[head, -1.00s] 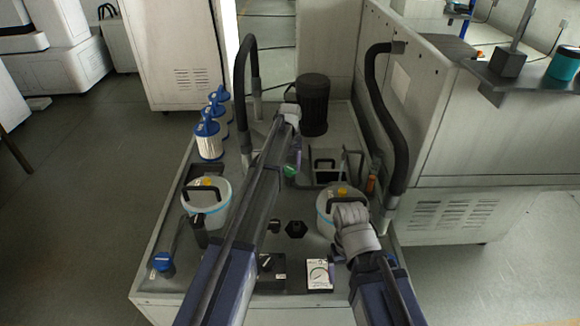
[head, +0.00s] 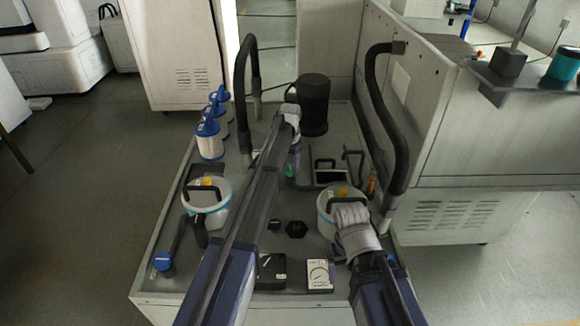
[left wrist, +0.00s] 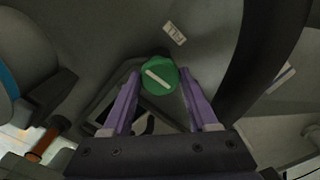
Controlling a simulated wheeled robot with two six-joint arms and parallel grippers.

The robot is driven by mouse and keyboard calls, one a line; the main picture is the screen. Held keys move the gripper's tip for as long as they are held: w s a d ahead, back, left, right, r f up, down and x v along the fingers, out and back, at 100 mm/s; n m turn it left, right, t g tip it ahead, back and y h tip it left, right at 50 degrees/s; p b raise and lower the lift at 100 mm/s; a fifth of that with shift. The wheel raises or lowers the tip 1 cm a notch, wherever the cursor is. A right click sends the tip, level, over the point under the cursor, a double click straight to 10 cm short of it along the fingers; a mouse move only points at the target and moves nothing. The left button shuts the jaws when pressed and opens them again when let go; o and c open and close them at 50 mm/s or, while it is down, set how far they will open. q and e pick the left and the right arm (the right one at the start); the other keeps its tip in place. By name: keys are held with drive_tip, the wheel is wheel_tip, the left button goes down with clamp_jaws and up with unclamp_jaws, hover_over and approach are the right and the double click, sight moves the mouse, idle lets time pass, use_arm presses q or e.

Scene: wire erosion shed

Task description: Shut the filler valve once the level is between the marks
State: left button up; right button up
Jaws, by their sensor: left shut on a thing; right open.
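The filler valve is a green round knob with a white bar (left wrist: 160,76), next to a "FILL" label (left wrist: 174,33) in the left wrist view. My left gripper (left wrist: 160,88) has its purple fingers either side of the knob and is shut on it. In the head view my left gripper (head: 293,163) is over the knob, mostly hidden by my arm. My right gripper (head: 350,216) is open above the front right white tub (head: 326,222); its fingers are hard to see. I cannot make out a liquid level or its marks.
Another white tub (head: 218,212) stands at left, with blue-capped filters (head: 209,143) behind it. Black hoses (head: 398,150) arch at both sides. A dark cylinder (head: 313,105) stands at the back. A dial card (head: 319,274) and a black box (head: 271,272) lie at the front.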

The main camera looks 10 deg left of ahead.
sight(290, 168)
use_arm(q)
drive_tip(key=shift+m, duration=0.6)
drive_tip(key=o, duration=1.4)
drive_tip(key=shift+c, duration=0.2)
wheel_tip(290, 168, up, 8)
drive_tip(key=p, duration=0.8)
drive_tip(key=shift+f, duration=0.1)
use_arm(e)
wheel_tip(290, 168, up, 8)
drive_tip(key=shift+f, duration=0.2)
